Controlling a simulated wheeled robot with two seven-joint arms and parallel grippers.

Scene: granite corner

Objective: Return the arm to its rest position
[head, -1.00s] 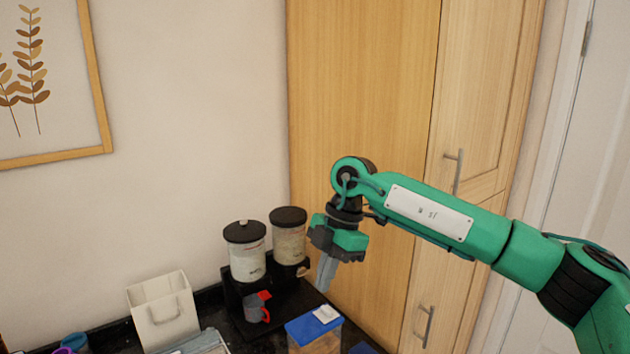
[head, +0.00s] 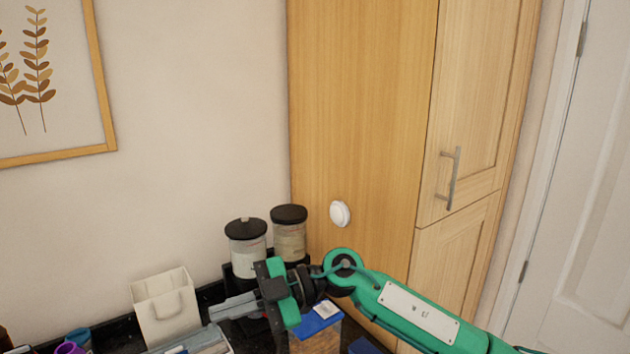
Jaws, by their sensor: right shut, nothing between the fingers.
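My right arm comes in from the lower right, green with a white plate. My right gripper (head: 236,306) is low in the head view, its grey fingers pointing left, shut and empty. It shows in front of the dark counter, near the paper bag and below the jars. It hides the red and grey mug seen before and part of the blue-lidded box (head: 318,319). My left gripper is not in view.
Two black-lidded jars (head: 246,241) (head: 289,240) stand on the counter at the wall. A white paper bag (head: 165,312) is left of them. Cups (head: 77,338) stand further left. A tall wooden cupboard (head: 365,110) with a round white knob-like disc (head: 340,213) is behind my arm.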

